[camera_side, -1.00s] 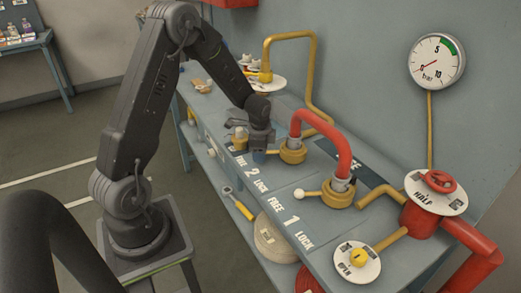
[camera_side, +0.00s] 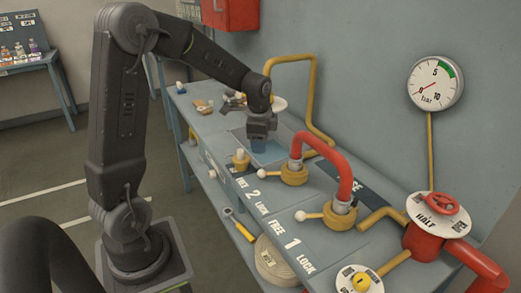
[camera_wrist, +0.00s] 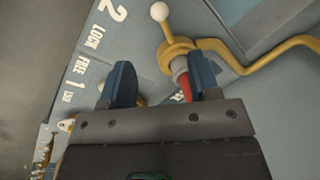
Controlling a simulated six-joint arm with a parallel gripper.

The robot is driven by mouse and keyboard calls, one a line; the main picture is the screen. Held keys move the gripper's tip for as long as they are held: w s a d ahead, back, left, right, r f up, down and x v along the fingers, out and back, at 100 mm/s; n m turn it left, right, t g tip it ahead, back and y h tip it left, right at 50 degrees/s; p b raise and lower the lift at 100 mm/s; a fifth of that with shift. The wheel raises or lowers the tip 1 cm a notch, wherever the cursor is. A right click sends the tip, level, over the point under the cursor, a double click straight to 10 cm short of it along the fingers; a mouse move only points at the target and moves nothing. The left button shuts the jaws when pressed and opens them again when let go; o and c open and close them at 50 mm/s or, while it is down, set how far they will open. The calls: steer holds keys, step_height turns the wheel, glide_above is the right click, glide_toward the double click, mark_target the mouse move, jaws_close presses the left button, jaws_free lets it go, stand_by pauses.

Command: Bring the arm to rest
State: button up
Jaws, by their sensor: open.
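My gripper (camera_side: 261,137) hangs above the workbench (camera_side: 215,120) in the side view, behind the red hose and over a blue recessed area. In the wrist view its two dark blue fingers (camera_wrist: 163,88) are apart with nothing held between them. Past the fingers, the wrist view shows a yellow coupling with a white-knobbed lever (camera_wrist: 160,12) and part of the red hose (camera_wrist: 185,86). The gripper body hides much of the bench there.
The red hose (camera_side: 330,154) arches between two yellow couplings on the bench. A yellow pipe (camera_side: 312,90) runs up the wall at the back. A red valve wheel (camera_side: 437,203) and a gauge (camera_side: 436,83) are at the right. A red box (camera_side: 230,12) hangs on the wall.

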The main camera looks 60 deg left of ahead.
steer(key=shift+r, duration=0.15)
steer(key=s+d+r+n+t+h, duration=0.1)
steer(key=s+d+r+n+t, duration=0.1)
steer(key=s+d+r, duration=0.3)
steer(key=s+d+r+n+t, duration=0.2)
steer(key=s+d+r+n, duration=0.2)
steer(key=s+d, duration=0.8)
steer(key=shift+s+d+r+n+h, duration=0.35)
steer(key=shift+d+n, duration=0.45)
steer(key=shift+d, duration=0.45)
